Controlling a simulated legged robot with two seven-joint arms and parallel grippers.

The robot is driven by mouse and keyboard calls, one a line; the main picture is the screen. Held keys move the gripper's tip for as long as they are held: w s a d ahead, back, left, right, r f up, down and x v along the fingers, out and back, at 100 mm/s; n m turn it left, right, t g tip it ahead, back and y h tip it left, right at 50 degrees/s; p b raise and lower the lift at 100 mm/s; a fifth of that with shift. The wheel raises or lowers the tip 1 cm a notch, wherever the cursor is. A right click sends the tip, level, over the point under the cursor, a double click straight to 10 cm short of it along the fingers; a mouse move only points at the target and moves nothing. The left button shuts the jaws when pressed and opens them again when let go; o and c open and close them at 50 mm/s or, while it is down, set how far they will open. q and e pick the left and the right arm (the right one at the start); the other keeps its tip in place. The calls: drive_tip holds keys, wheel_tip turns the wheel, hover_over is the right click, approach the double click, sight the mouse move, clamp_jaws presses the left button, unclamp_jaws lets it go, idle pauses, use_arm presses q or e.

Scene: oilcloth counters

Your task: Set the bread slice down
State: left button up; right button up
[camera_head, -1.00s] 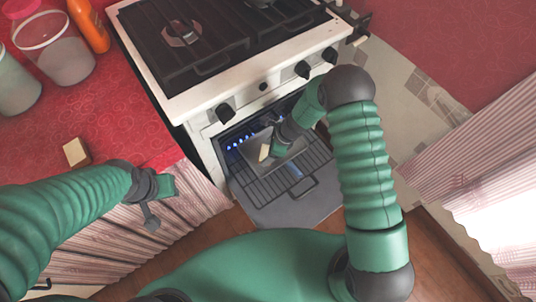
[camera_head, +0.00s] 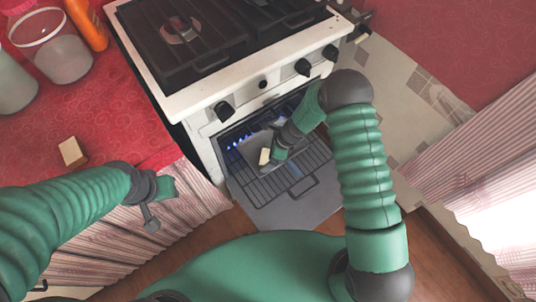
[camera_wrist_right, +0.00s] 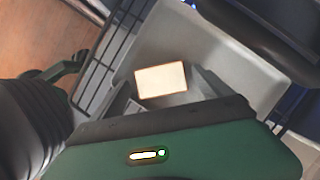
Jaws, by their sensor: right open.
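The bread slice (camera_head: 264,156), small and pale, is at the grey tray (camera_head: 254,148) in the open oven. In the right wrist view the slice (camera_wrist_right: 161,80) is a cream rectangle against the tray floor (camera_wrist_right: 205,45), just past my gripper. My right gripper (camera_head: 277,153) reaches into the oven, open, close beside the slice; its fingers are partly hidden, and I cannot tell if they touch it. My left gripper (camera_head: 158,204) hangs empty by the counter's front edge; its finger gap is unclear.
The tray sits on a wire rack (camera_head: 304,180) above the lowered oven door (camera_head: 300,212). Blue flames (camera_head: 236,144) show inside. The stove (camera_head: 215,60) stands above. A pale block (camera_head: 72,152), jars (camera_head: 58,50) and an orange bottle (camera_head: 88,24) stand on the red counter (camera_head: 115,105).

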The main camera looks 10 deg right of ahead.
drive_tip(key=p+v, duration=0.4)
drive_tip(key=v, duration=0.7)
drive_tip(key=s+d+r+n+h, duration=0.2)
drive_tip(key=s+r+n, duration=0.5)
drive_tip(key=n, duration=0.4)
drive_tip(key=s+d+r+n+t+h, duration=0.1)
drive_tip(key=s+d+r+n+h, duration=0.1)
drive_tip(key=s+r+n, duration=0.6)
wheel_tip(320, 180, up, 2)
drive_tip(key=n, duration=0.3)
drive_tip(key=shift+s+d+n, duration=0.2)
drive_tip(key=shift+d+n, duration=0.1)
drive_tip(key=shift+d, duration=0.05)
drive_tip(key=shift+r, duration=0.15)
